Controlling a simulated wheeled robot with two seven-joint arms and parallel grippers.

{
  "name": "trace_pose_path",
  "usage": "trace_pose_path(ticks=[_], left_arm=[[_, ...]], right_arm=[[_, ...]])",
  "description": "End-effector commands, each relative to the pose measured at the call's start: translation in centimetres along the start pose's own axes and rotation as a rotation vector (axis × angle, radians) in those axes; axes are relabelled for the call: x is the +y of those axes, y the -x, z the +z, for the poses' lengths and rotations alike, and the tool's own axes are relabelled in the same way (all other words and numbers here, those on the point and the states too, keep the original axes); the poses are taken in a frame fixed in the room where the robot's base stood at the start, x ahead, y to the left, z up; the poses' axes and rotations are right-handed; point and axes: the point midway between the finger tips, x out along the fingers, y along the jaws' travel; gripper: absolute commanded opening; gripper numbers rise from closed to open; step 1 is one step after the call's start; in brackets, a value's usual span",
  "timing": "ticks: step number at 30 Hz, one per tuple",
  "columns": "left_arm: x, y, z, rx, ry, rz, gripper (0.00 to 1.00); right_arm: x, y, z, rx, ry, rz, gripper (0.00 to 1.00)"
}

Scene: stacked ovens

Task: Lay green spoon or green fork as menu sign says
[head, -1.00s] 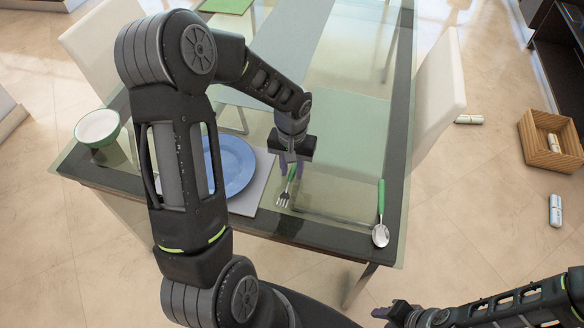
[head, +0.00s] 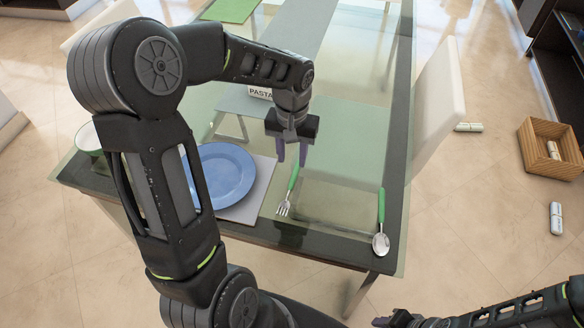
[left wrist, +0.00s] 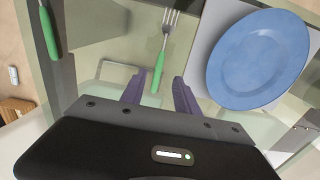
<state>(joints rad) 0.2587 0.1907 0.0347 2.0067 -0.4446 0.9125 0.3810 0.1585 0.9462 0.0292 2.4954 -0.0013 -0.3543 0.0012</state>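The green-handled fork (head: 284,206) lies on the glass table just right of the grey placemat (head: 250,205) with the blue plate (head: 226,172). The green-handled spoon (head: 381,240) lies farther right, near the table's right edge. A menu sign (head: 260,92) behind my gripper reads "PASTA"; its right part is hidden. My left gripper (head: 291,156) is open and empty above the fork's handle. In the left wrist view, the handle of the fork (left wrist: 159,72) shows between the spread fingers, held by neither. My right gripper (head: 384,321) is at the bottom edge, mostly cut off.
A bowl (head: 85,137) at the table's left is partly hidden by my arm. A white chair (head: 440,100) stands at the right side. Glass between fork and spoon is clear.

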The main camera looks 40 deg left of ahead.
Motion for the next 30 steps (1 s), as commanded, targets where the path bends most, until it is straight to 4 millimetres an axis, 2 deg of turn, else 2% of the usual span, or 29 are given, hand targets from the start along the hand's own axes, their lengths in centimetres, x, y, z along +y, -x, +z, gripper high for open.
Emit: trace_pose_path(ticks=[3, 7, 26, 30], left_arm=[[0.0, 1.8, -0.1, 0.003, -0.001, -0.001, 0.37], [0.0, 2.8, 0.0, 0.0, -0.001, 0.0, 0.37], [0.0, 2.9, 0.0, -0.001, -0.001, -0.001, 0.37], [0.0, 3.5, 0.0, -0.001, -0.001, 0.0, 0.37]], right_arm=[[0.0, -0.1, 0.0, 0.0, 0.0, 0.0, 0.36], [0.0, -0.1, 0.0, 0.0, 0.0, 0.0, 0.36], [0.0, -0.1, 0.0, 0.0, 0.0, 0.0, 0.36], [-0.1, 0.4, 0.0, -0.001, -0.001, 0.001, 0.36]])
